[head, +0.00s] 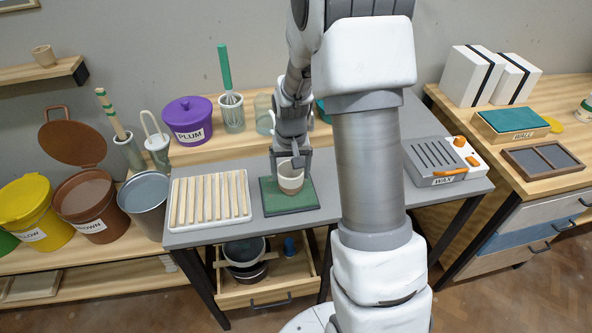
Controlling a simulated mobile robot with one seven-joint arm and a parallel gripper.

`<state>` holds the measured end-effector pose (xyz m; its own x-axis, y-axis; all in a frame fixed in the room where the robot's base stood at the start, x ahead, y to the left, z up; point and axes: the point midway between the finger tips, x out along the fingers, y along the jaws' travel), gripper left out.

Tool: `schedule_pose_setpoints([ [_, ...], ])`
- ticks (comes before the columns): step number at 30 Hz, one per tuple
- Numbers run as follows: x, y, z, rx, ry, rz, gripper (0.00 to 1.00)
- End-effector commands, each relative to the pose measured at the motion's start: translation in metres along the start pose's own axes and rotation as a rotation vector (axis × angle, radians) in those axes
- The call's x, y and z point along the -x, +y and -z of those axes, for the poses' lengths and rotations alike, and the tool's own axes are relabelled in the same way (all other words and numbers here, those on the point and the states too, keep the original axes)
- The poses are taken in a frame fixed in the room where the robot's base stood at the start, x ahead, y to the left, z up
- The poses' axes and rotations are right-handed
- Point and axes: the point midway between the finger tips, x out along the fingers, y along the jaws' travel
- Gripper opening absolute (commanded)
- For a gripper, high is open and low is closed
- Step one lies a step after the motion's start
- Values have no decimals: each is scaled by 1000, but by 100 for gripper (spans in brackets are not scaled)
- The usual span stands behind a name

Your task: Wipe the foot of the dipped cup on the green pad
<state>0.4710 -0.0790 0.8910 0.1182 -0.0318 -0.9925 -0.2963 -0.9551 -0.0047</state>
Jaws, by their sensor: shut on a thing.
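The cup looks upright. I cannot tell whether its foot touches the pad or is just above it.
A slatted white rack (244,202) lies left of the pad. The WAX unit (441,160) is at the right. A grey bucket (145,192), brown bucket (91,206) and plum bucket (188,121) stand left and behind. An open drawer (275,291) juts out below.

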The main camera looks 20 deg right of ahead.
Motion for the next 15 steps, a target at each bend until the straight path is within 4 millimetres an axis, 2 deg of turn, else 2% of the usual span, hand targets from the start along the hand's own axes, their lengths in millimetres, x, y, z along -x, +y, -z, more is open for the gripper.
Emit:
schedule_pose_setpoints([
  [4,0,-8,-1,2,-1,1,22],
  [15,-1,-10,-2,1,-1,1,22],
])
